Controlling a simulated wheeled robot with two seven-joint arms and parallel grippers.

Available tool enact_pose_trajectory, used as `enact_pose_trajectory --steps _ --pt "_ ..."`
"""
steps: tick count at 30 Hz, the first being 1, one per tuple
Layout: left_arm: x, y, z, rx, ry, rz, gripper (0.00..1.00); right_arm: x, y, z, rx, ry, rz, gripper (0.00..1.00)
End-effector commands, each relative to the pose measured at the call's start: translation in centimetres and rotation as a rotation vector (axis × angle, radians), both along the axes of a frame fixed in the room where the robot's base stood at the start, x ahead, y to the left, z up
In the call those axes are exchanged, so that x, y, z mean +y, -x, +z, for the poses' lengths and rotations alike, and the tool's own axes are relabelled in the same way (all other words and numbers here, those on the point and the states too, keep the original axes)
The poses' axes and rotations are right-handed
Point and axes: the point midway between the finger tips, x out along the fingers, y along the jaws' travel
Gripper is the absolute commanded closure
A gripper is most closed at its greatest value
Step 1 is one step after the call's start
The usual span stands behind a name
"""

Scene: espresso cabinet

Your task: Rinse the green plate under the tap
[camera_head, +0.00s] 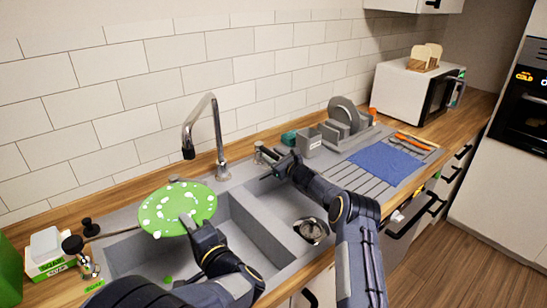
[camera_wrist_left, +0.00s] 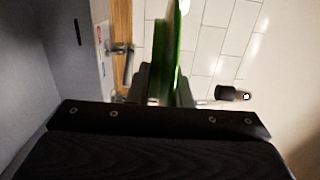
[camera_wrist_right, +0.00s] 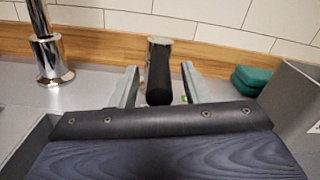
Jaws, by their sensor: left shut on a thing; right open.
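The green plate (camera_head: 165,212) with white spots is tilted over the left sink basin, with its face toward the head camera. My left gripper (camera_head: 190,228) is shut on its lower right edge; the left wrist view shows the plate (camera_wrist_left: 172,55) edge-on between the fingers. The chrome tap (camera_head: 217,125) arches behind it, its black nozzle (camera_head: 188,153) above the plate's upper edge in the head view. No water shows. My right gripper (camera_head: 277,168) is open at the tap handle (camera_head: 262,152). In the right wrist view the black handle (camera_wrist_right: 158,78) lies between the open fingers (camera_wrist_right: 160,88); contact is unclear.
The right basin holds a drain (camera_head: 312,230). A dish rack (camera_head: 345,120), a blue cloth (camera_head: 386,163) and a green sponge (camera_head: 289,138) lie right of the tap. A soap box (camera_head: 48,252) and a small brush (camera_head: 75,250) stand at the left. A microwave (camera_head: 415,88) stands farther right.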

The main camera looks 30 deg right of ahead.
Motion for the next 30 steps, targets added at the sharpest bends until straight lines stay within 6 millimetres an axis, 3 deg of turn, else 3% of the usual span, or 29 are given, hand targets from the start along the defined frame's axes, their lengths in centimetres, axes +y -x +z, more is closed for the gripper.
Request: enact_pose_trajectory --steps 6,16,30 --pt "-0.01 -0.01 0.10 -0.002 0.000 0.000 1.00 0.02 -0.01 -0.02 0.001 0.000 0.000 0.58" --pt "-0.01 -0.01 0.11 -0.002 0.000 0.000 1.00 0.01 0.00 -0.02 0.001 0.000 0.000 1.00" --pt "-0.01 -0.01 0.10 -0.002 0.000 0.000 1.00 -0.68 -0.36 0.27 -0.016 0.000 0.076 1.00"
